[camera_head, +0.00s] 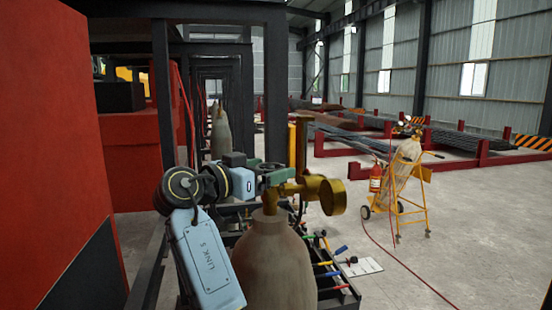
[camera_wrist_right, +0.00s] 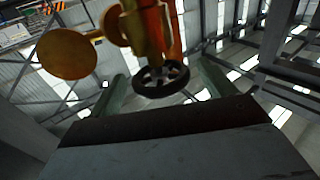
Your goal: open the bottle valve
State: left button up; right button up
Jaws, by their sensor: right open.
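A grey-brown gas bottle (camera_head: 275,265) stands upright at the lower centre of the head view, with a brass valve and regulator (camera_head: 328,197) on top. In the right wrist view the brass body (camera_wrist_right: 148,30) shows with a round gauge (camera_wrist_right: 67,55) and a dark spoked handwheel (camera_wrist_right: 161,80). My right gripper (camera_head: 272,174) is at the valve from the left, its green fingers open. In the wrist view the handwheel appears between the spread fingertips of the gripper (camera_wrist_right: 160,88); I cannot tell whether they touch it. My left gripper is out of view.
A red panel (camera_head: 55,130) fills the left side. A dark rack with tools (camera_head: 330,275) stands right of the bottle. A yellow trolley (camera_head: 412,200) carries another bottle, with a red hose on the floor. Open concrete floor (camera_head: 470,220) lies at right.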

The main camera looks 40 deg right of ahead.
jog(key=shift+d+p, duration=0.35)
jog(key=shift+d, duration=1.1)
jog(key=shift+w, duration=0.1)
jog(key=shift+c, duration=0.2)
jog(key=c, duration=0.9)
